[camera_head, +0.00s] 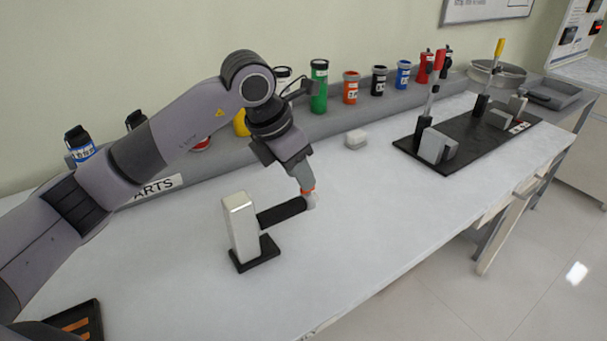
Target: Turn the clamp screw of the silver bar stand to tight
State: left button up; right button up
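The silver bar stand shows as an upright silver block (240,228) on a small black base (258,256), standing on the white bench top. A black bar (282,213) sticks out sideways from the block toward the right. My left gripper (309,198) points down at the far end of this bar and appears to touch it. A small orange-red part shows at its fingers. The fingers are too small and overlapped to tell whether they are open or shut on the bar end. I cannot make out the clamp screw as a separate part. My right gripper is not in view.
A black board (468,142) with toggle clamps and grey blocks lies at the right. A small grey block (355,138) sits behind the gripper. Several coloured canisters line the back ledge. A black tray (92,311) lies at the lower left. The bench right of the stand is clear.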

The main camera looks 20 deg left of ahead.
pick_arm(q)
jog(key=shift+x, duration=1.35)
grip_shut()
